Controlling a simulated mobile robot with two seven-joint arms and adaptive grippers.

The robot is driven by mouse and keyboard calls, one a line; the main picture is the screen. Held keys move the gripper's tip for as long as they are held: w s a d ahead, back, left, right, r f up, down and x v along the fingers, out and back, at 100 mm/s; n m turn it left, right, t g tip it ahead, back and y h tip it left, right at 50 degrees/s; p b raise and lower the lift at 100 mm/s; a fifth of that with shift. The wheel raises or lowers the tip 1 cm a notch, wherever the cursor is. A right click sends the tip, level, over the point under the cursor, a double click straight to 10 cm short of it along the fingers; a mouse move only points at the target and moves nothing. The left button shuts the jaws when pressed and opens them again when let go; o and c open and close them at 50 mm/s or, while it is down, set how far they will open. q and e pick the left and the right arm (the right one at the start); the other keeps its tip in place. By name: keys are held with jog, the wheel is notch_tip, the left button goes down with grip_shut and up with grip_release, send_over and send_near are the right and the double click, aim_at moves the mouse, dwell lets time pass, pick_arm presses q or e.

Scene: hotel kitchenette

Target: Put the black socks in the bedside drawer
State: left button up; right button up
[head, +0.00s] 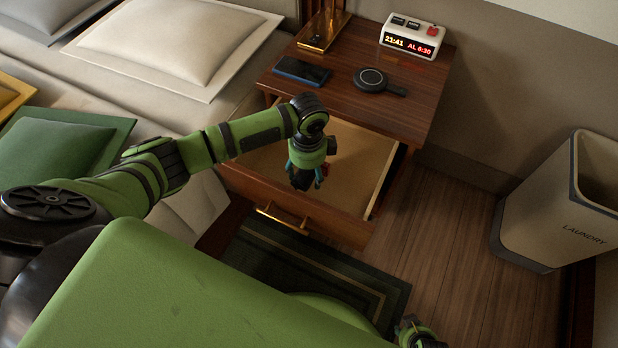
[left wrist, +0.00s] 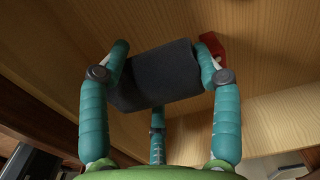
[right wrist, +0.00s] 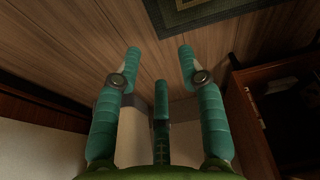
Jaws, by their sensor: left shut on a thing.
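The bedside drawer (head: 345,229) is pulled open below the wooden nightstand top. My left gripper (head: 304,182) points down into the open drawer. In the left wrist view its teal fingers are shut on the rolled black socks (left wrist: 155,78), with the pale wooden drawer floor behind them. I cannot tell whether the socks touch the floor. In the head view the socks are mostly hidden by the gripper. My right gripper (right wrist: 160,65) is open and empty above the wood floor; only part of it shows at the head view's bottom edge.
A small red object (left wrist: 214,45) lies in the drawer near a left fingertip. The nightstand top holds a phone (head: 301,70), a black round pad (head: 372,79), a clock (head: 412,38) and a brass lamp base (head: 322,32). A laundry bin (head: 545,205) stands right.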

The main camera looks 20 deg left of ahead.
aim_at(308, 178)
pick_arm(q)
jog(key=shift+f+b, duration=0.5)
jog(key=shift+f, duration=1.4)
pick_arm(e)
jog(key=shift+s+a+r, duration=0.1)
jog(key=shift+s+r, duration=0.25)
jog(key=shift+r, duration=0.05)
pick_arm(q)
jog(key=shift+f, duration=0.1)
pick_arm(e)
jog(key=shift+g, duration=0.3)
pick_arm(q)
jog(key=o, duration=1.2)
jog(key=shift+f, duration=0.1)
jog(key=shift+c, duration=0.2)
jog(key=shift+r, duration=0.45)
notch_tip(308, 178, up, 12)
jog(key=p, duration=0.3)
jog(key=shift+s+d+f, duration=0.1)
jog(key=shift+d+f, duration=0.05)
jog(key=shift+f, duration=0.05)
pick_arm(e)
jog(key=shift+w+d+f+t, duration=0.35)
jog(key=shift+w+f+t, duration=0.35)
jog(key=shift+w+t, duration=0.1)
jog(key=shift+s, duration=0.1)
